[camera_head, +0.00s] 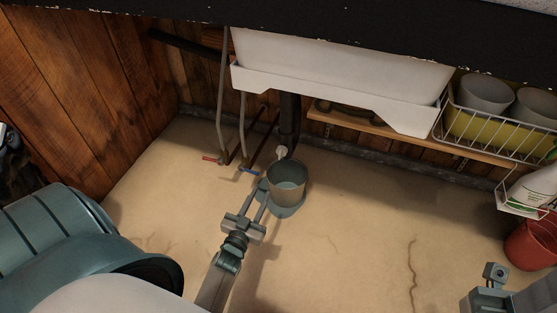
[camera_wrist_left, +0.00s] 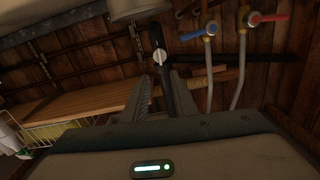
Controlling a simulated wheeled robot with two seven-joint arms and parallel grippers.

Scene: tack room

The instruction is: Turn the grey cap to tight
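The small pale grey cap (camera_head: 281,152) sits on the black drain pipe (camera_head: 290,118) under the sink. In the left wrist view the cap (camera_wrist_left: 159,57) shows as a light round knob with a raised bar, just beyond the fingertips. My left gripper (camera_head: 262,197) is open and empty, its two fingers pointing at the pipe. In the left wrist view the fingers (camera_wrist_left: 163,88) stand either side of the line to the cap, apart from it. My right gripper (camera_head: 487,288) is at the bottom right, far from the cap; its fingers are not clear.
A metal bucket (camera_head: 287,183) stands on the floor right by my left fingertips. Red (camera_head: 210,158) and blue (camera_head: 249,170) valve handles are left of the pipe. A wooden shelf (camera_head: 400,136), wire basket (camera_head: 498,130) and red bucket (camera_head: 530,245) are to the right. The middle floor is clear.

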